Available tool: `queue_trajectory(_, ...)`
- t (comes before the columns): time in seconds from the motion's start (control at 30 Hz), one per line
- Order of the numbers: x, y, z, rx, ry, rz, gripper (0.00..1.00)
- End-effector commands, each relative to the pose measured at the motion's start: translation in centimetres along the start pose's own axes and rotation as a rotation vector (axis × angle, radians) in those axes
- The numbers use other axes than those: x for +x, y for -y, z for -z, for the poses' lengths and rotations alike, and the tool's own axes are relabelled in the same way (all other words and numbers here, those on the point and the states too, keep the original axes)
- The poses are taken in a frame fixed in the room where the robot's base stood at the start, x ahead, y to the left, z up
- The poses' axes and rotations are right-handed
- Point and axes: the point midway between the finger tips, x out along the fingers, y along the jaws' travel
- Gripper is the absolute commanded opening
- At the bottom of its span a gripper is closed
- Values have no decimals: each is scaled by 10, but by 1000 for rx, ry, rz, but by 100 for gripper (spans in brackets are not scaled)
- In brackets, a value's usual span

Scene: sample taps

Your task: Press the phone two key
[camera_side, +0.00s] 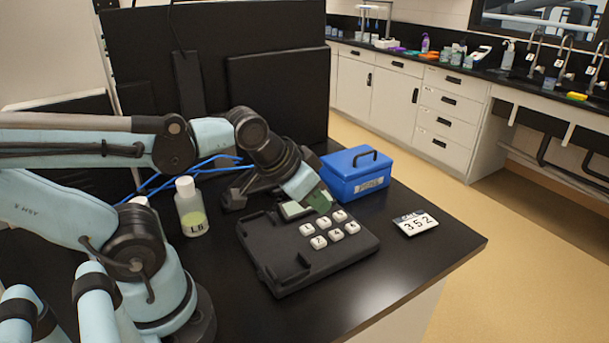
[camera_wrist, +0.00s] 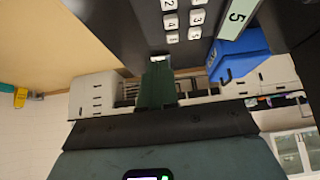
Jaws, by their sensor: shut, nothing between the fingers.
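The black phone (camera_side: 283,272) lies on the black table, with two rows of white keys and a small display (camera_side: 295,210) behind them. The front-row left key (camera_side: 318,242) seems to read 2; the small labels are hard to be sure of. My gripper (camera_side: 322,203) is shut and empty, its green fingers pointing down near the back row of keys, toward its right end. Contact with a key cannot be told. In the wrist view the keys (camera_wrist: 196,17) are at the top, beyond the green fingers (camera_wrist: 157,85), and the display (camera_wrist: 237,18) shows a 5.
A blue box (camera_side: 357,174) with a handle stands right behind the phone.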

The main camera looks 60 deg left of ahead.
Motion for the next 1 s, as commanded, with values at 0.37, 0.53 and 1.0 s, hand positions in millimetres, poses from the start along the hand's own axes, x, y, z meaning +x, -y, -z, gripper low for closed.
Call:
queue_trajectory(0.37, -25, 16, 12, -4, 211, 10, 0)
queue_trajectory(0.53, -40, 23, 16, -3, 316, 1, 0)
queue_trajectory(1.0, -40, 24, 15, -2, 334, -2, 0)
